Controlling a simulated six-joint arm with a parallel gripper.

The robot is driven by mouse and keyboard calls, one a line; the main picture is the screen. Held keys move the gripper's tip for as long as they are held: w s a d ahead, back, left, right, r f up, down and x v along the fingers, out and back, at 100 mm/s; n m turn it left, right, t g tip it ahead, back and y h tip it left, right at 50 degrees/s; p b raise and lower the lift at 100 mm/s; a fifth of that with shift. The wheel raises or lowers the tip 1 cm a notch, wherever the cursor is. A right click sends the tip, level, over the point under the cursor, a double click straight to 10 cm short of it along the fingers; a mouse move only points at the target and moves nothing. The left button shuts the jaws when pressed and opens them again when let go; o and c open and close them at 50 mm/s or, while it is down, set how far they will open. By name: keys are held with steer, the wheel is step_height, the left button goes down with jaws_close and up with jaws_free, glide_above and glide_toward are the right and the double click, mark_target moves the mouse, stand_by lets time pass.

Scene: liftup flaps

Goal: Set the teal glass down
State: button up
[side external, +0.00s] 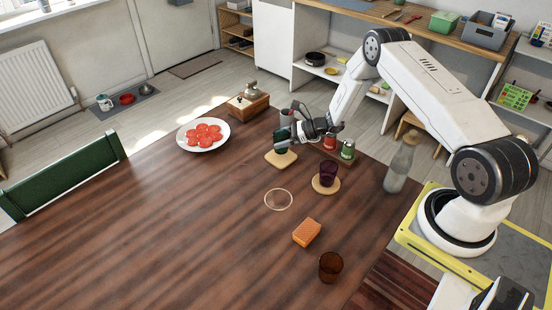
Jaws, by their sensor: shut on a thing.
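The teal glass (281,138) is dark green-blue and sits between the fingers of my gripper (291,134). My gripper is shut on it, and the fingers partly hide it. The glass is over or on a light square wooden coaster (281,159) at the far side of the table. I cannot tell whether its base touches the coaster. A pale round ring or clear disc (278,199) lies on the bare table nearer the camera.
A purple glass (328,173) stands on a round coaster, with an orange sponge (306,232) and brown glass (330,266) nearer. A bottle (400,165), red and green jars (339,147), a tomato plate (203,134) and a wooden box (247,105) stand around. The table's left is clear.

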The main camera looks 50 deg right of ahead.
steer(key=shift+f, duration=1.2)
steer(key=o, duration=1.2)
steer(key=shift+f, duration=0.1)
steer(key=shift+s+d+r, duration=0.3)
steer(key=shift+r, duration=0.05)
steer(key=v, duration=1.1)
steer(key=shift+s, duration=0.1)
